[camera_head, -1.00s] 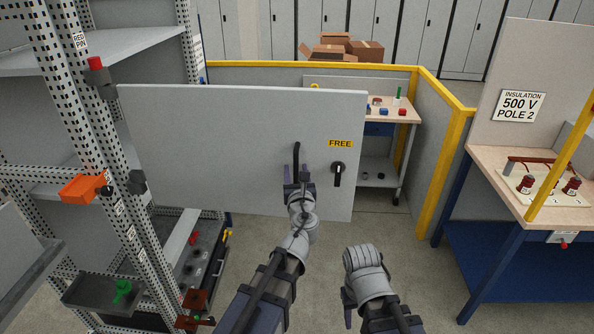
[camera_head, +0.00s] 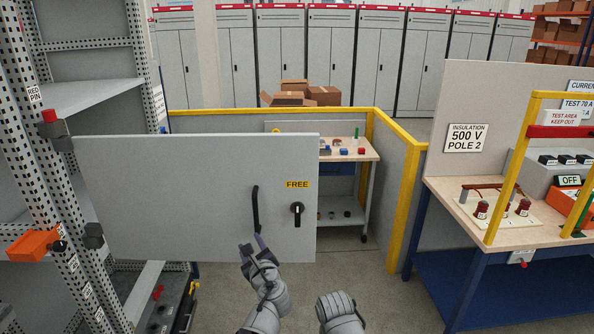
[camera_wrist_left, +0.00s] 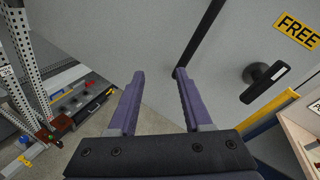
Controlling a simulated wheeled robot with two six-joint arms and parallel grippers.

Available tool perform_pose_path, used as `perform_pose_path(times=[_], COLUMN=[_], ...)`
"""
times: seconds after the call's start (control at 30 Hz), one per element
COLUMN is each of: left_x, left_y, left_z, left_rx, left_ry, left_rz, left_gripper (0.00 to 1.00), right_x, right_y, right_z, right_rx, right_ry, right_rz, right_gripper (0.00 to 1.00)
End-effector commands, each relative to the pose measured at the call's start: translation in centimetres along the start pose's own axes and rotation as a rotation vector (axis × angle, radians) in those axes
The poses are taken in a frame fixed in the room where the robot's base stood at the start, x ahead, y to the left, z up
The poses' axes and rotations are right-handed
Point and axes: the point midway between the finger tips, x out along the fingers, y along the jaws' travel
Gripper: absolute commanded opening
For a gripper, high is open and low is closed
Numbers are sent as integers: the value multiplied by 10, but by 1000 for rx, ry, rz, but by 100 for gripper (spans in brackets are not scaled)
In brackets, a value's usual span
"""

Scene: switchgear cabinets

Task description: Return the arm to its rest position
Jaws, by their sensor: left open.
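My left gripper (camera_head: 252,246) is open just in front of the grey cabinet door, below and a little left of the black door handle (camera_head: 255,210). In the left wrist view its two purple fingers (camera_wrist_left: 157,80) stand apart with nothing between them, and the black handle (camera_wrist_left: 199,38) runs up beyond the right finger. I cannot tell whether that finger touches the handle. The grey door (camera_head: 165,195) stands open, with a FREE label and a black rotary knob (camera_head: 297,211). My right arm (camera_head: 342,312) shows at the bottom edge; its gripper fingers are out of view.
A perforated cabinet frame (camera_head: 60,190) stands at the left, with an orange part (camera_head: 35,244) on it. A yellow-edged barrier (camera_head: 402,190) stands behind the door. A test bench (camera_head: 440,190) is at the right. Bare floor (camera_head: 365,285) lies between door and bench.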

Motion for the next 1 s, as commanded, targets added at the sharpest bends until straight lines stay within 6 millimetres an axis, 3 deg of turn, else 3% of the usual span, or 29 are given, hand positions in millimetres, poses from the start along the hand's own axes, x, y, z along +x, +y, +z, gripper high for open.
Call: perform_pose_path(times=[0.1,0.23,0.4,0.5,0.6,0.7,1.0], left_x=[-13,-47,-116,-155,-184,-201,-208], left_y=[43,81,106,109,110,109,108], left_z=[-51,-115,-189,-215,-230,-236,-238], left_rx=[-440,-880,-1269,-1383,-1437,-1459,-1467], left_ry=[105,190,218,199,172,150,140], left_rz=[235,562,1028,1259,1424,1519,1557], left_gripper=[50,50,50,50,50,50,50], right_x=[14,24,34,38,40,41,41], right_y=[-1,-2,-3,-4,-4,-4,-4], right_z=[-1,-1,-2,-2,-2,-2,-2], right_rx=[0,0,-1,-1,-1,-1,-1], right_ry=[0,0,0,0,0,0,0], right_rz=[0,0,0,0,0,0,0], right_gripper=[50,50,50,50,50,50,50])
